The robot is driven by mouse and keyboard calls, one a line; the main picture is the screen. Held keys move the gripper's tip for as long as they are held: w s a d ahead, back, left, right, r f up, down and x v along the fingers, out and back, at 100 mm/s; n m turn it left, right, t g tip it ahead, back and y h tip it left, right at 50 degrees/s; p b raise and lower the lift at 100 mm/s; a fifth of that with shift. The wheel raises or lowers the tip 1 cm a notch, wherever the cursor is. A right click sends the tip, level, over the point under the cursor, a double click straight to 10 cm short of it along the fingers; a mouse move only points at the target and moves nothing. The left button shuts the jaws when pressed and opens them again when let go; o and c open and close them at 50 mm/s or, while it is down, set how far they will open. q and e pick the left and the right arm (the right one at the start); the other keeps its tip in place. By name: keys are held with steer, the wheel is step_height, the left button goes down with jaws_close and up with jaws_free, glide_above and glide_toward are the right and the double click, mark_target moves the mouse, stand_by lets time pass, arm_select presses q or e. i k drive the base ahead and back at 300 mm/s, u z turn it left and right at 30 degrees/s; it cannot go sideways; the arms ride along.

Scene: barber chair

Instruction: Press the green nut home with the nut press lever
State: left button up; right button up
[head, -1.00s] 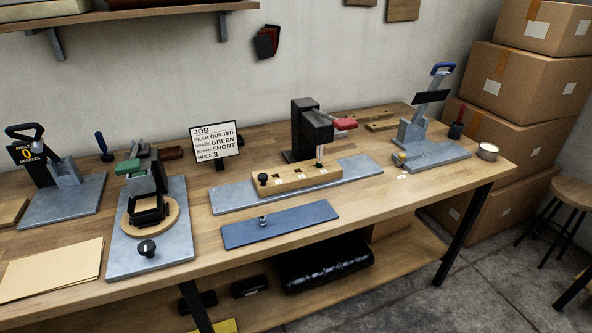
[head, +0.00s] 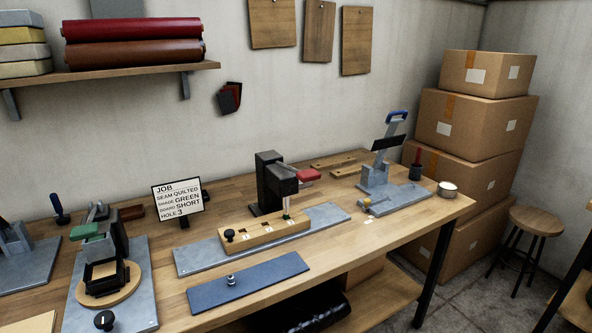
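The nut press (head: 268,182) is a black upright frame on a grey base plate (head: 200,261) in the middle of the bench. Its lever has a red handle (head: 305,175) that sticks out to the right. A wooden board (head: 262,235) with numbered holes and a black knob (head: 229,235) lies under the press. A small green piece (head: 286,216), likely the green nut, shows under the press ram at the board's right part; how deep it sits is too small to tell. Neither of my grippers is in view.
A blue-grey plate (head: 260,283) with a small metal fitting lies in front. A job sign (head: 178,199) reads green, short, hole 3. A blue-handled press (head: 385,165) stands right, a green-handled fixture (head: 105,255) left. Boxes (head: 475,125) and a stool (head: 535,222) are at the right.

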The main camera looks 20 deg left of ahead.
mark_target(309, 175)
steer(key=z, duration=0.55)
steer(key=k, duration=0.65)
steer(key=z, duration=0.6)
steer(key=i, duration=2)
steer(key=u, duration=1.45)
steer(key=i, duration=0.55)
steer(key=u, duration=0.6)
